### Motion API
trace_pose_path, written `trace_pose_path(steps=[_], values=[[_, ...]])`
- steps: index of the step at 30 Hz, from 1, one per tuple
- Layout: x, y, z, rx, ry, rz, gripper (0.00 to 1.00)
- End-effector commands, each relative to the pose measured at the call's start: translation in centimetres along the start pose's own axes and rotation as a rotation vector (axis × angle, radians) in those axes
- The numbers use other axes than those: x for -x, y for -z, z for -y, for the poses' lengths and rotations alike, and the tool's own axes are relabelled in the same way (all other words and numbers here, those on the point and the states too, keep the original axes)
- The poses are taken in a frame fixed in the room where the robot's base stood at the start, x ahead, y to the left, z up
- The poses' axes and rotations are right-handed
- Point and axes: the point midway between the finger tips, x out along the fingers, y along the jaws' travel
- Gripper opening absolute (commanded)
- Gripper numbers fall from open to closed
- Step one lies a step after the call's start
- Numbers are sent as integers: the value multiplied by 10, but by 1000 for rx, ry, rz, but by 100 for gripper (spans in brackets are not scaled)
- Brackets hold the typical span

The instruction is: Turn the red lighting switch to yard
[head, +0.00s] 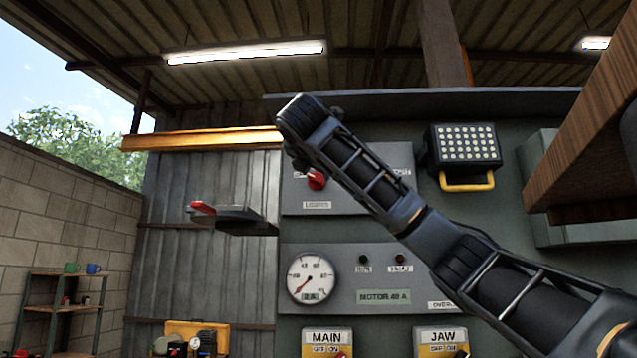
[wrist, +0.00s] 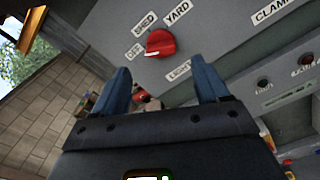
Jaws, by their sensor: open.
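The red lighting switch (head: 316,180) is a knob on a grey panel, just below the end of my arm in the head view. In the wrist view the red switch (wrist: 160,41) is beyond my fingertips. Around it are the labels OFF (wrist: 134,51), SHED (wrist: 144,22) and YARD (wrist: 178,12). A pale mark shows on the knob's lower left, on the OFF side. My gripper (wrist: 162,78) is open and empty, its two blue fingers apart and clear of the knob. In the head view my arm hides part of the panel, and I cannot make out the fingers.
A dark bracket with a red end (head: 235,215) juts out left of the panel. A lamp with a yellow handle (head: 465,158) is at the right. A gauge (head: 311,278) and MAIN (head: 326,338) and JAW (head: 442,337) plates lie below. A wooden board (head: 585,125) overhangs at right.

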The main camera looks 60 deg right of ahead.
Motion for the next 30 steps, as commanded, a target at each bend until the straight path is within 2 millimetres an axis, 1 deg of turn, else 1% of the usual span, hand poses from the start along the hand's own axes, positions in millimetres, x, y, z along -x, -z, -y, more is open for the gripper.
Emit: trace_pose_path(steps=[2, 5, 12, 15, 18, 22, 29, 30], values=[[-2, -4, 0, 6, 6, 6, 74], [-12, -5, 0, 7, 9, 5, 74], [-48, -6, 0, 6, 9, 3, 74], [-62, -5, 0, 6, 8, 3, 74], [-71, -4, 0, 6, 7, 4, 74], [-77, -4, 1, 5, 5, 5, 74], [-77, -3, 1, 5, 4, 5, 74], [-77, -3, 1, 5, 4, 5, 73]])
